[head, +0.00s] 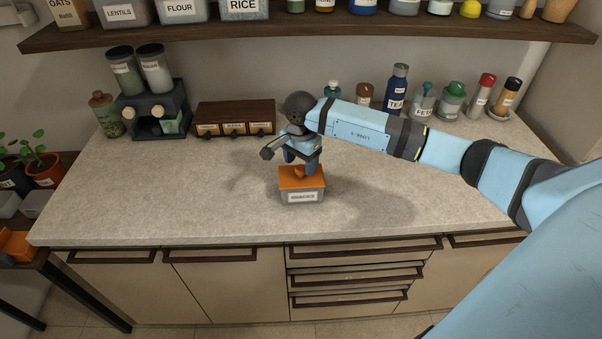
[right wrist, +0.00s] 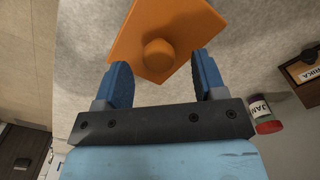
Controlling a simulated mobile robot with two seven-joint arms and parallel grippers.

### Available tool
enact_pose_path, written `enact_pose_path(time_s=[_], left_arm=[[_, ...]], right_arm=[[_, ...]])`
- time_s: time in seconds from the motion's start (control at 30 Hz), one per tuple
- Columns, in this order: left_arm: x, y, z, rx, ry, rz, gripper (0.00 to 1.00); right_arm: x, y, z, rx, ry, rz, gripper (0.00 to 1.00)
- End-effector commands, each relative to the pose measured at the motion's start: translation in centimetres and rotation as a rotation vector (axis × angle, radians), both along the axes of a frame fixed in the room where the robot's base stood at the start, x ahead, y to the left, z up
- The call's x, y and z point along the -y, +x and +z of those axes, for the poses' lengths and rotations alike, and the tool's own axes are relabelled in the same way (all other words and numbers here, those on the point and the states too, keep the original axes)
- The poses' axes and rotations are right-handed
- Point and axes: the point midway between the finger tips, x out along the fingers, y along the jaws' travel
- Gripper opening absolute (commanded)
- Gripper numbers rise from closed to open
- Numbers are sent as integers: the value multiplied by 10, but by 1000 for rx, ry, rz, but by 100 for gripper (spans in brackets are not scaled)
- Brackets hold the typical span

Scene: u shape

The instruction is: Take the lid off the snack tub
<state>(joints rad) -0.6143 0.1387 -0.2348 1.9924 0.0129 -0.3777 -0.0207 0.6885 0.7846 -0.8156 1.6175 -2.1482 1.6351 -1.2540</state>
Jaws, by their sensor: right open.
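The snack tub (head: 303,197) is a grey box with a white label, standing on the counter near its front middle. Its orange lid (head: 288,184) sits on top, with a round knob in the middle. In the right wrist view the lid (right wrist: 188,30) fills the top middle, and its knob (right wrist: 159,54) shows between the finger ends. My right gripper (head: 301,160) is right above the lid, pointing down, open, with one blue finger on each side of the knob and a gap to it. The tub body is hidden under the lid in the right wrist view. My left gripper is not in view.
A wooden drawer box (head: 235,118) stands behind to the left, near a dark rack with jars (head: 155,110). Bottles and jars, including a blue bottle (head: 396,88), line the back right. A shelf (head: 300,31) hangs above. The counter (head: 150,200) is clear left of the tub.

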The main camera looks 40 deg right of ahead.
Motion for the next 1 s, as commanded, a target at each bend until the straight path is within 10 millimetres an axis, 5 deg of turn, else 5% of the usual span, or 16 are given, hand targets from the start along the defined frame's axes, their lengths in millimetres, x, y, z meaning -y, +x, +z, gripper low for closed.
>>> enact_pose_path(time_s=[0.2,0.47,0.7,1.0], left_arm=[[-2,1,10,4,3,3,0],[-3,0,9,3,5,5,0],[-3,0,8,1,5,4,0],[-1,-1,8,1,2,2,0]], right_arm=[[0,-2,-25,-1,1,-1,64],[0,-1,-28,1,0,0,64],[0,-1,-28,0,0,0,12],[0,-1,-28,1,1,0,11]])
